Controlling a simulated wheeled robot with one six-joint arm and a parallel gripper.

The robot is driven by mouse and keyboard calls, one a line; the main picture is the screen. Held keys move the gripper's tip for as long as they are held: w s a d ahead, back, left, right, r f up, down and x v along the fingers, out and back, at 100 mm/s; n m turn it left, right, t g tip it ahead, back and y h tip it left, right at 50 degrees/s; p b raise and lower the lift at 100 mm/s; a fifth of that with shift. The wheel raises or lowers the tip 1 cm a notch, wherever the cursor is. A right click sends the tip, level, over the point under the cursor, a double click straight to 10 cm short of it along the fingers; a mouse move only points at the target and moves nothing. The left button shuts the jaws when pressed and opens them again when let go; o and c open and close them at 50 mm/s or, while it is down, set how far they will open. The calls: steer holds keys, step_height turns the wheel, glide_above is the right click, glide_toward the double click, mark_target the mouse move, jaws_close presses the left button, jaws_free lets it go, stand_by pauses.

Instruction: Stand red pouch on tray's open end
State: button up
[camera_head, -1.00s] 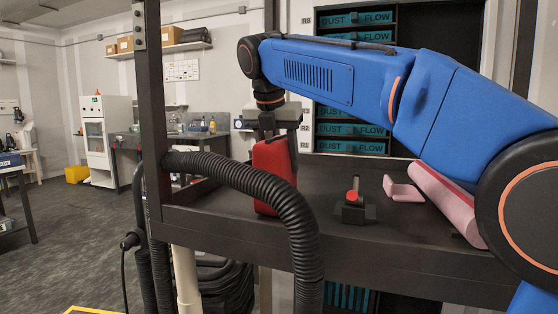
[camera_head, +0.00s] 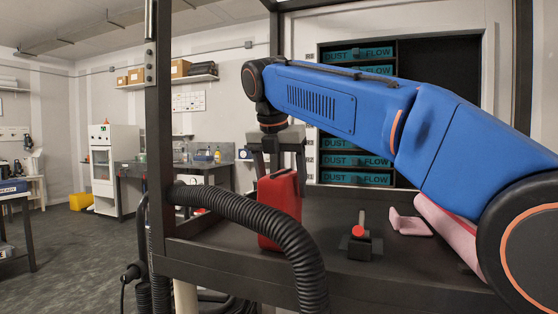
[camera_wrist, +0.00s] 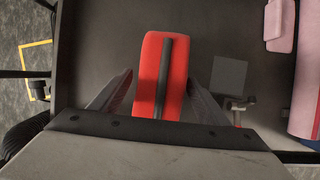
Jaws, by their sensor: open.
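The red pouch (camera_head: 280,212) stands upright near the left end of the dark tray (camera_head: 215,261); the black hose covers part of its lower front. In the wrist view the pouch (camera_wrist: 150,62) shows from above, with a dark strip along its top. My gripper (camera_head: 279,172) is open and above the pouch, with its fingers to either side of the pouch's top. In the wrist view both fingers (camera_wrist: 157,92) look clear of the pouch's sides. Whether its base lies fully on the tray is partly hidden by the hose.
A black fixture with a red knob (camera_head: 359,232) stands right of the pouch. A pink bracket (camera_head: 410,226) and a pink roll (camera_head: 452,230) lie farther right. A ribbed black hose (camera_head: 240,208) crosses the tray's front left, by a dark upright post (camera_head: 159,130).

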steer(key=v, duration=0.9)
steer(key=shift+r, duration=0.25)
steer(key=shift+s, duration=0.1)
